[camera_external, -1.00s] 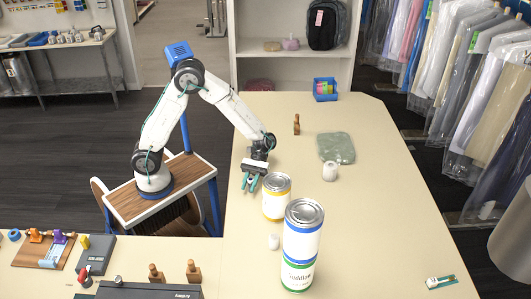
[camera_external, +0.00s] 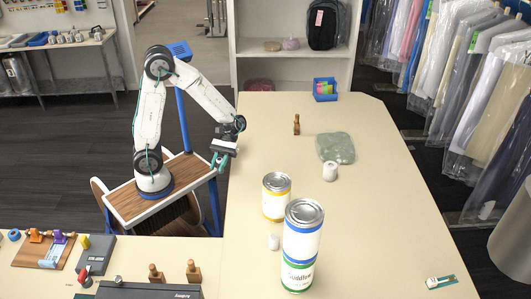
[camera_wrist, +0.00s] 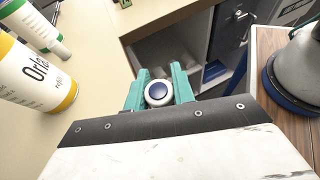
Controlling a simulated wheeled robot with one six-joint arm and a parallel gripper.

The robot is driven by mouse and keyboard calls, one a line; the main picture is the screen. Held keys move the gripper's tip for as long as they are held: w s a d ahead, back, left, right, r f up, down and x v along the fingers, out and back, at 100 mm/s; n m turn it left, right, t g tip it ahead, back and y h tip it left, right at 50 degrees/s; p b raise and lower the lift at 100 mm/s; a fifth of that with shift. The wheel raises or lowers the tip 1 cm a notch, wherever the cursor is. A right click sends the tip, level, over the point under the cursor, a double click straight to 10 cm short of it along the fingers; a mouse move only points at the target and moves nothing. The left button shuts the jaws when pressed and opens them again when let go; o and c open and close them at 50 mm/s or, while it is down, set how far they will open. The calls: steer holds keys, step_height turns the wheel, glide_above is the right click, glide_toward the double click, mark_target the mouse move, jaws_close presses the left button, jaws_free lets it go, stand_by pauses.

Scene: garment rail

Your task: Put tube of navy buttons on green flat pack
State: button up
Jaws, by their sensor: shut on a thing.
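My gripper (camera_external: 218,160) hangs off the left edge of the long table, beside my arm's base. In the wrist view its teal fingers (camera_wrist: 159,92) are shut on a small white tube with a navy disc on its end (camera_wrist: 157,91), seen end-on. In the external view the tube is too small to make out at the fingers. The green flat pack (camera_external: 336,148) lies flat on the table to the right, well apart from my gripper.
A small white cylinder (camera_external: 330,172) stands just in front of the pack. A wooden peg (camera_external: 296,125) and a blue bin (camera_external: 325,90) are farther back.

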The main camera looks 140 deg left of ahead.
steer(key=w+a+n+t+y, duration=0.1)
steer(key=w+a, duration=0.1)
steer(key=a, duration=0.1)
steer(key=w+a+n+t+y, duration=0.1)
steer(key=w+a+n+t, duration=0.1)
steer(key=w+a, duration=0.1)
steer(key=w+a+n+t+y, duration=0.1)
steer(key=w+a, duration=0.1)
steer(key=a, duration=0.3)
steer(key=shift+w+a+f+n, duration=0.2)
steer(key=shift+w+f+n, duration=0.05)
steer(key=shift+f+n, duration=0.05)
steer(key=w+a+r+n+t+y, duration=0.1)
steer(key=w+a+r+n+y, duration=0.1)
steer(key=a+n+y, duration=1.05)
steer(key=w+a+r+n+y, duration=0.25)
steer(key=a+y, duration=0.25)
steer(key=a, duration=1.5)
glide_above(339, 144)
steer(key=shift+w+a+f+h, duration=0.1)
steer(key=shift+f+h, duration=0.15)
steer(key=shift+f, duration=2.2)
steer(key=shift+f, duration=0.1)
